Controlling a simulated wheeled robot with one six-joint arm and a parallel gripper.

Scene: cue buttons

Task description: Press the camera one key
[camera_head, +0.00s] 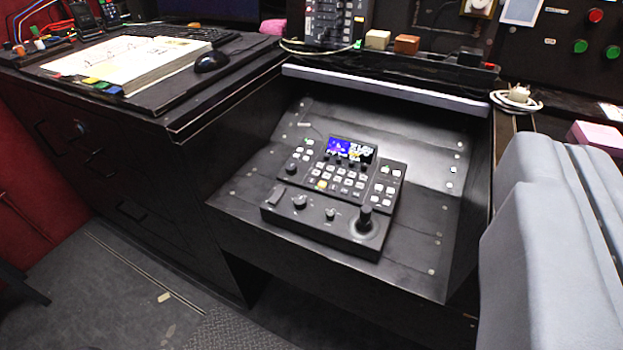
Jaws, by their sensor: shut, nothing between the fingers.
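A black camera control panel (330,207) lies on a sloped black shelf (418,262) in the middle of the view. It has a small lit screen (351,150), several rows of small pale keys (341,178), knobs on the left and a joystick (365,219) at the front right. One key (321,184) in the lower row looks yellowish. The key labels are too small to read, so I cannot tell which one is the camera one key. My gripper is not in this view, and nothing covers the panel.
A pale grey padded shape (552,245) stands close at the lower right. A control box (335,22), small blocks and a white cable (517,97) sit behind the shelf.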

